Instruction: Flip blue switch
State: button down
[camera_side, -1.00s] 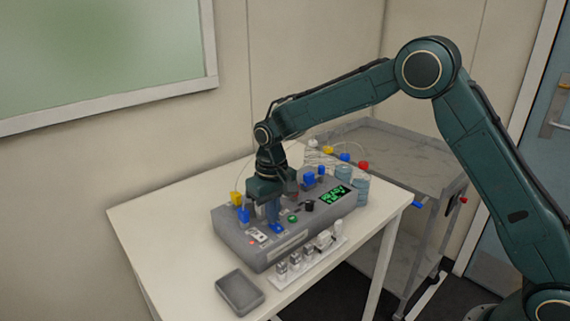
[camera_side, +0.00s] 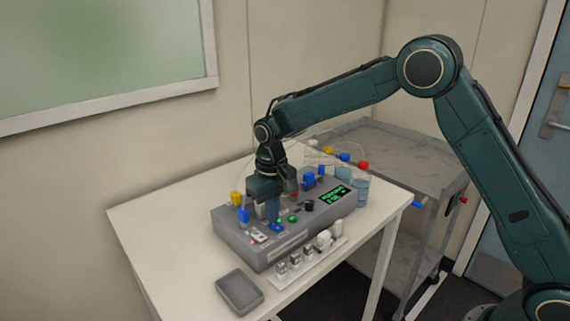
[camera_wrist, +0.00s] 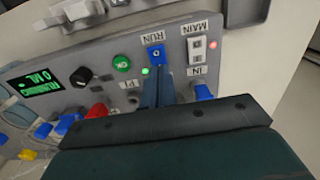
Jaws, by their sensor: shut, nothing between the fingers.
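The blue switch (camera_wrist: 155,54), labelled RUN, sits on the sloped front panel of the grey control box (camera_side: 241,244). It also shows in the side view (camera_side: 277,227) just below my fingertips. My gripper (camera_side: 273,219) is shut and empty, pointing down at the panel. In the wrist view my closed fingertips (camera_wrist: 159,80) are right at the switch's near edge; I cannot tell whether they touch it. A small green light (camera_wrist: 145,71) glows beside the switch. The green display (camera_wrist: 35,85) reads what looks like RUNNING and 0 ML.
A green OK button (camera_wrist: 122,63) and black knob (camera_wrist: 81,77) sit near the switch. Blue and yellow fittings (camera_side: 237,198) stand behind. A grey tray (camera_side: 239,291) lies in front.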

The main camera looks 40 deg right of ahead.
aim_at(275, 224)
notch_tip(275, 224, up, 6)
jog(key=shift+f, duration=0.1)
dwell(0.8)
dwell(0.3)
jog(key=s+d+r+t, duration=0.1)
jog(key=s+d+r, duration=0.2)
jog(key=s+r, duration=0.4)
jog(key=s+d+r+t, duration=0.2)
jog(key=s+d+r, duration=0.1)
jog(key=s+r, duration=0.4)
jog(key=s+d+f+t, duration=0.1)
jog(key=s+d, duration=0.1)
jog(key=s, duration=0.7)
jog(key=s+d+f+t, duration=0.1)
jog(key=s+d, duration=0.1)
jog(key=s, duration=0.8)
jog(key=shift+f+t, duration=0.3)
jog(key=shift+f, duration=0.05)
